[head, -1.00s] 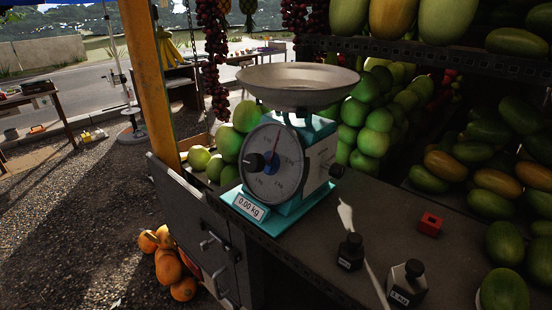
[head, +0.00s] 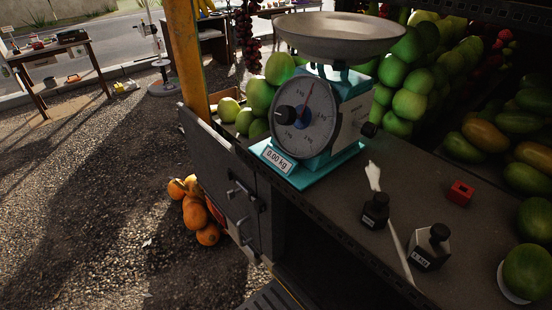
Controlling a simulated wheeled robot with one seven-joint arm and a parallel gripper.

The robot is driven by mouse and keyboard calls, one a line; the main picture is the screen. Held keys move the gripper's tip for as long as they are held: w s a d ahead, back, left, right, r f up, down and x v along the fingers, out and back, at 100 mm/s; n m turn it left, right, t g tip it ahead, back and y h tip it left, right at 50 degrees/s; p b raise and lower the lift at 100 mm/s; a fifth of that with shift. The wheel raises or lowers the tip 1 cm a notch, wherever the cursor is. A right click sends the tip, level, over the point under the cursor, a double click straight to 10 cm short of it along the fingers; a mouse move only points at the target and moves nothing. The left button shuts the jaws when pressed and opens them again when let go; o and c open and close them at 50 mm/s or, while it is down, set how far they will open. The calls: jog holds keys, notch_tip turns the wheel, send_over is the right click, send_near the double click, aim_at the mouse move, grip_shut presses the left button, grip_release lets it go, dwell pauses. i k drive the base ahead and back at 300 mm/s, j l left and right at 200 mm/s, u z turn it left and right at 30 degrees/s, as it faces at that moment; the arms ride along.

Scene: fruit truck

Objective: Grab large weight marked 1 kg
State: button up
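Two dark weights with knob tops stand upright on the counter, right of the scale. The larger weight (head: 429,248) has a pale, sunlit left side and a label on its front that looks like "1 kg" but is too small to read surely. The smaller black weight (head: 375,211) stands behind it to the left, with a small label. Both stand apart and nothing touches them. My gripper is not in view.
A teal scale (head: 312,125) with a metal pan (head: 339,30) reads 0.00 kg. A red cube (head: 460,192) sits on the counter (head: 330,215). A watermelon (head: 527,268) lies at the right edge. Green fruit is piled behind. Oranges (head: 196,210) lie at lower left, outside the counter.

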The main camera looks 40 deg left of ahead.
aim_at(429, 248)
jog(key=i+l+u, duration=0.1)
jog(key=l+u, duration=0.65)
